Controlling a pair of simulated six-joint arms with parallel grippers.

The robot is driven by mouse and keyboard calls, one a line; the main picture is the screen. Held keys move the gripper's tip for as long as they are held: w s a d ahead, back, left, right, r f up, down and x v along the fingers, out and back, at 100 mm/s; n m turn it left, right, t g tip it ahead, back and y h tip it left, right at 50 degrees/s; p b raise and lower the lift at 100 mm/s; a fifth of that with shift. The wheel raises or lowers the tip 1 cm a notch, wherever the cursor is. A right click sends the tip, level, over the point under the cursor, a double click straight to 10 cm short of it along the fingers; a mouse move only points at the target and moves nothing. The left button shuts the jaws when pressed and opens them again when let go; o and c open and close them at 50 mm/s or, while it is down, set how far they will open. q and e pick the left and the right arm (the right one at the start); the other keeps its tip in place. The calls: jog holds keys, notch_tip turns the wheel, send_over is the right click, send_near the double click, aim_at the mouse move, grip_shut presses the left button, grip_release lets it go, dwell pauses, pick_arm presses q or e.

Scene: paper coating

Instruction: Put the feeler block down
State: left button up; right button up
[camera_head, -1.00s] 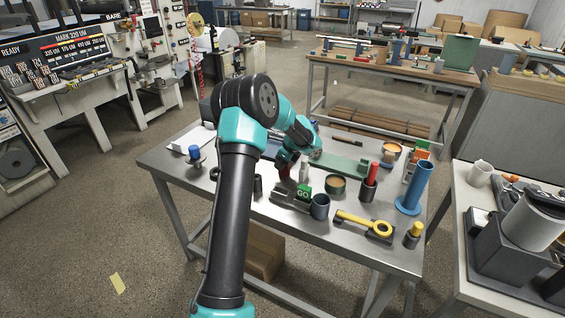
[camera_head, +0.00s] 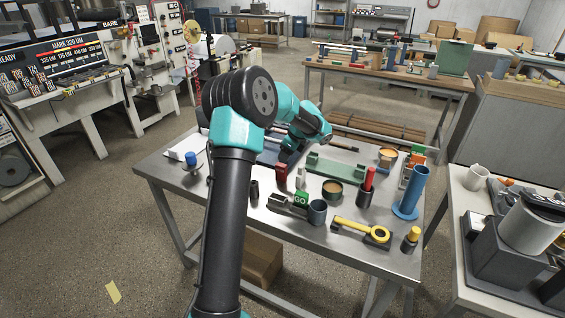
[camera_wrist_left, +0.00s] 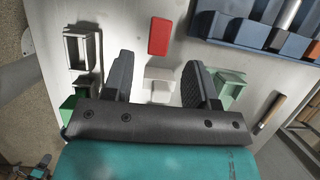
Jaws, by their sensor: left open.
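Two small blocks, one red (camera_head: 281,172) and one white (camera_head: 300,177), stand close together on the metal table. I cannot tell for sure which is the feeler block. My left gripper (camera_head: 291,158) is just behind and above them. In the left wrist view my left gripper (camera_wrist_left: 163,65) has its dark fingers wide apart. The white block (camera_wrist_left: 159,85) shows between them without touching either, and the red block (camera_wrist_left: 160,37) lies beyond the fingertips. A green GO block (camera_head: 301,198) sits by a grey holder (camera_head: 284,203). My right gripper is out of view.
A green rail piece (camera_head: 336,167) and a blue tray (camera_wrist_left: 240,30) are close to the gripper. The table's front left is mostly clear.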

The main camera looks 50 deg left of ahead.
pick_arm(q)
jog(key=shift+v, duration=1.75)
